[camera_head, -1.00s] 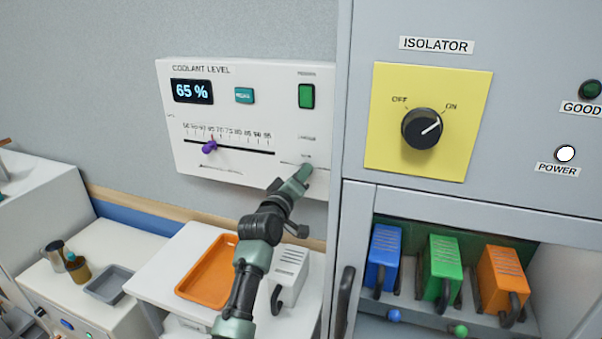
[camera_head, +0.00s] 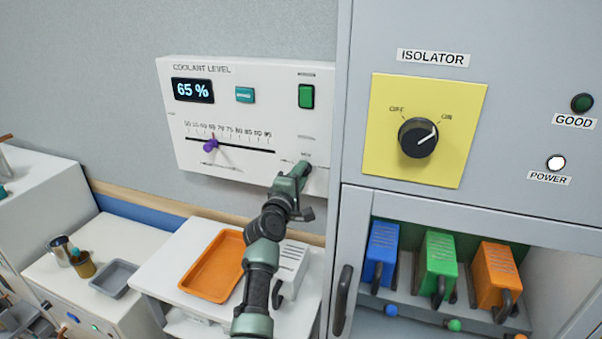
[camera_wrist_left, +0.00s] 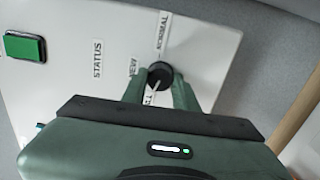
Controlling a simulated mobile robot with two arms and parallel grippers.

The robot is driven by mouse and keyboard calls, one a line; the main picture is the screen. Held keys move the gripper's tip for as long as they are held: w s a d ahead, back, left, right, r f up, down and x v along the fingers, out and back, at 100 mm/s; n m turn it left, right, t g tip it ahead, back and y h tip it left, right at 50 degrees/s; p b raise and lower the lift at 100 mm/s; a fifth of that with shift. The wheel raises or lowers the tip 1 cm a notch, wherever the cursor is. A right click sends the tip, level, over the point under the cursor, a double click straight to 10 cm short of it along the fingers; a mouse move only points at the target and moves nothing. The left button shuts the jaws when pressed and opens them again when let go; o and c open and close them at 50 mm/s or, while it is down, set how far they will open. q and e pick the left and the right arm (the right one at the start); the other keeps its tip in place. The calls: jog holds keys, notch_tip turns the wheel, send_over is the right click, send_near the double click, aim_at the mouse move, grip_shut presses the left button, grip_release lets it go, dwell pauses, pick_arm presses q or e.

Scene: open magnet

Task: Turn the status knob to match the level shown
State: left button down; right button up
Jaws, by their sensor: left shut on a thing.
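The white coolant panel (camera_head: 240,110) has a display (camera_head: 192,90) reading 65 %. A purple slider pointer (camera_head: 211,146) sits on the scale below it, around the 65 mark. My left gripper (camera_head: 303,170) is at the panel's lower right, its fingers either side of the black status knob (camera_wrist_left: 159,76) and shut on it. The knob's pale pointer line slants toward the bottom in the left wrist view. The labels STATUS (camera_wrist_left: 97,58) and NORMAL (camera_wrist_left: 163,32) show there; the other labels near the knob are small or partly hidden by the fingers. My right gripper is out of view.
A grey cabinet with a yellow isolator plate (camera_head: 388,160) stands close on the right. Its open bay holds blue, green and orange blocks (camera_head: 440,262). Below the panel, a white table bears an orange tray (camera_head: 212,268) and a white handled block (camera_head: 292,258).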

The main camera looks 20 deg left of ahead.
pick_arm(q)
jog(key=shift+n, duration=0.3)
jog(key=c, duration=1.1)
grip_release()
jog(key=shift+a, duration=0.1)
jog(key=shift+f, duration=0.1)
